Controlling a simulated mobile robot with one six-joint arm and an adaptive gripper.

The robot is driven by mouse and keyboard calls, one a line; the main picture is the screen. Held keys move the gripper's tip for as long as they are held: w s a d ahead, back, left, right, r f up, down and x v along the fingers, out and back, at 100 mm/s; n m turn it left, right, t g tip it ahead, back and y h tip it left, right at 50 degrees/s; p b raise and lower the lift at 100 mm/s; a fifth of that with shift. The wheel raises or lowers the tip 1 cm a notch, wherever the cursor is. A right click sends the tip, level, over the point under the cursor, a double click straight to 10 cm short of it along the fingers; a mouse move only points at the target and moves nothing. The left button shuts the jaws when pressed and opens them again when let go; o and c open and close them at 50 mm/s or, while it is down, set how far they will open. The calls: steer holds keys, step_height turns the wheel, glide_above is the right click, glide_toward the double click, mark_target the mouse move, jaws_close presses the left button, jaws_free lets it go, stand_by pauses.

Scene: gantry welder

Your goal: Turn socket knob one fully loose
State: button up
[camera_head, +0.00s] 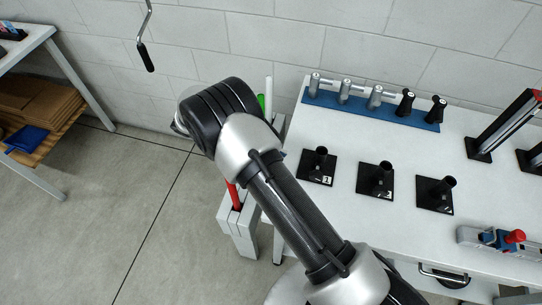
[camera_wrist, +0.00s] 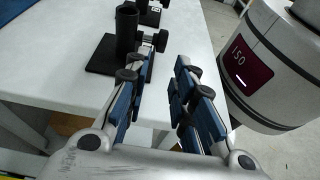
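Three black sockets on square black plates stand on the white table in the head view: the left one (camera_head: 319,163), the middle one (camera_head: 383,178) and the right one (camera_head: 434,192). Their small white markings are hard to read. In the wrist view, the nearest black socket (camera_wrist: 126,30) stands upright on its plate, with a small black knob (camera_wrist: 160,40) to its right. I cannot read a number for it. My gripper (camera_wrist: 165,57) is open, with the knob just beyond the fingertips, apparently not between the pads. The gripper is hidden in the head view.
A blue rack (camera_head: 370,107) with grey and black tools stands at the table's back. A blue and grey device with a red knob (camera_head: 514,237) is at the right. A white holder (camera_head: 238,222) with coloured rods stands by the table's left edge.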

steer(key=shift+w+a+r, duration=0.1)
steer(key=shift+a+r, duration=0.05)
steer(key=shift+a, duration=0.25)
